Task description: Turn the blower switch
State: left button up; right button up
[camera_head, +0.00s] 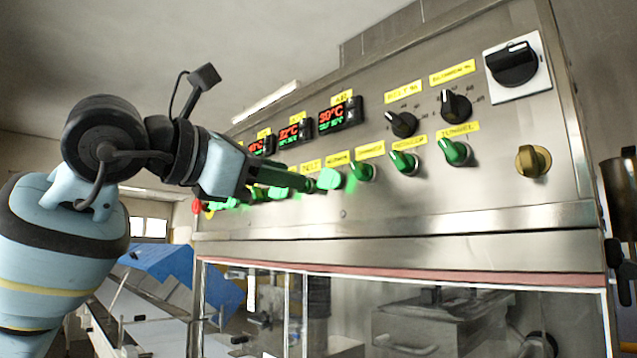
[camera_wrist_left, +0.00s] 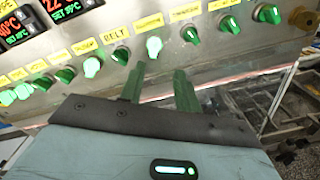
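A row of green rotary switches runs along the steel control panel (camera_head: 420,200), each under a yellow label. The small label text is mostly unreadable, so I cannot tell for sure which switch is the blower. My left gripper (camera_head: 312,184) is close to a brightly lit green switch (camera_head: 330,179). In the left wrist view this lit switch (camera_wrist_left: 153,46) is just beyond the fingertips, right of the switch under the "BELT" label (camera_wrist_left: 115,34). My left gripper's two fingers (camera_wrist_left: 159,71) are apart with nothing between them. Whether a finger touches the switch is unclear. My right gripper is out of view.
Unlit green switches (camera_head: 404,162) sit right of the lit one, with black dials (camera_head: 403,124) and red temperature displays (camera_head: 340,115) above. A large black knob (camera_head: 513,64) and a brass knob (camera_head: 532,161) are at the right. A clear-windowed enclosure (camera_head: 400,310) lies below.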

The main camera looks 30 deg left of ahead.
aim_at(321, 178)
pick_arm(q)
jog(key=shift+y, duration=0.3)
jog(key=shift+a+r+p+x, duration=0.1)
jog(key=shift+r+p+x, duration=0.1)
jog(key=shift+x, duration=1)
jog(key=shift+a+r+p+x, duration=0.1)
jog(key=shift+p+x, duration=0.05)
jog(key=shift+x, duration=1)
jog(key=shift+a+r+p+x, duration=0.1)
jog(key=shift+r+p+x, duration=0.1)
jog(key=shift+x, duration=1)
jog(key=shift+w, duration=0.1)
grip_shut()
